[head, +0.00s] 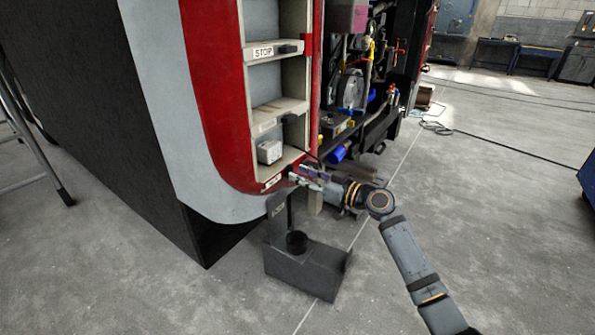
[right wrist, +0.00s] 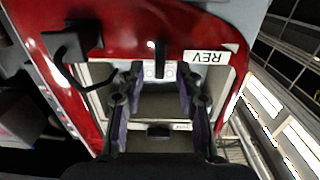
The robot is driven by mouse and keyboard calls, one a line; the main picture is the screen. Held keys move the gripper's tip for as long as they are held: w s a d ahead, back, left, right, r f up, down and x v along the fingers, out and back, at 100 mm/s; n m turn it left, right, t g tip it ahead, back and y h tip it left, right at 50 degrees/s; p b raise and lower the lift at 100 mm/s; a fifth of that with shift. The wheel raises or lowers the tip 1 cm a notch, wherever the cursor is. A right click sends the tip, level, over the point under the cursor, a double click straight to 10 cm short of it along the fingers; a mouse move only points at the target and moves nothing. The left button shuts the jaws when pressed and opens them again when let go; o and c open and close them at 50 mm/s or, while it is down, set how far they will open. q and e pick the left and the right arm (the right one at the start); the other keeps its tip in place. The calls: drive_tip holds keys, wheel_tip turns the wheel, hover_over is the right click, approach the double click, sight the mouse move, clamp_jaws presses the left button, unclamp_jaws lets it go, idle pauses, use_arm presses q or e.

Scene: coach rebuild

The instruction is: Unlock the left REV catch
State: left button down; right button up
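The REV label (right wrist: 208,56) sits upside down on the red frame in the right wrist view. Beside it is a small upright black catch (right wrist: 159,56). My right gripper (right wrist: 160,76) is open, its two fingers apart with the catch between their tip directions. I cannot tell whether they touch it. In the head view my right gripper (head: 300,176) is at the bottom right corner of the red-edged compartment, by a small label (head: 272,182). It hides the catch there. My left gripper is not in view.
A dark open-topped bin (head: 305,268) with a tall labelled back stands on the floor below my gripper. Machinery fills the bay to the right. The floor at right is mostly clear.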

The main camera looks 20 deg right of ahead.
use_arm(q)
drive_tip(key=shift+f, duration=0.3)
use_arm(e)
drive_tip(key=shift+x, duration=0.95)
clamp_jaws()
